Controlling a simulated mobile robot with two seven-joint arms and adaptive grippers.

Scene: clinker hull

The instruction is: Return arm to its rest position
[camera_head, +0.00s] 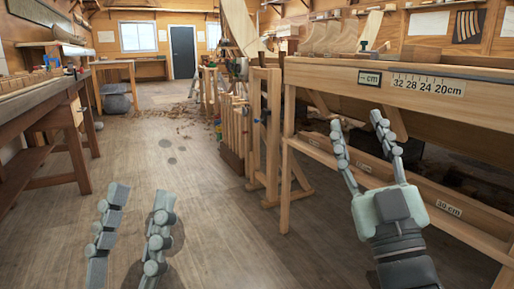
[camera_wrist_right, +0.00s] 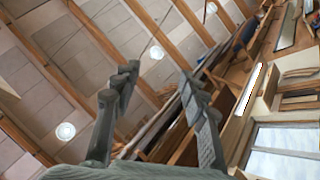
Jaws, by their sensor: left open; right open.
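My left gripper (camera_head: 132,225) shows at the lower left of the head view, with only its two fingers in the picture. The fingers are apart and nothing is between them, and the wooden floor shows behind. My right gripper (camera_head: 361,134) is raised at the right of the head view, in front of the long wooden bench. Its fingers point up and are spread, with nothing between them. In the right wrist view the same two fingers (camera_wrist_right: 160,88) stand apart and empty against the ceiling beams.
The long wooden bench (camera_head: 327,77) with a centimetre scale (camera_head: 427,84) stands close behind my right gripper. A wooden workbench (camera_head: 50,108) stands at the left. A wooden stand (camera_head: 265,130) is near the middle. The floor (camera_head: 160,140) between them is mostly clear, with shavings further back.

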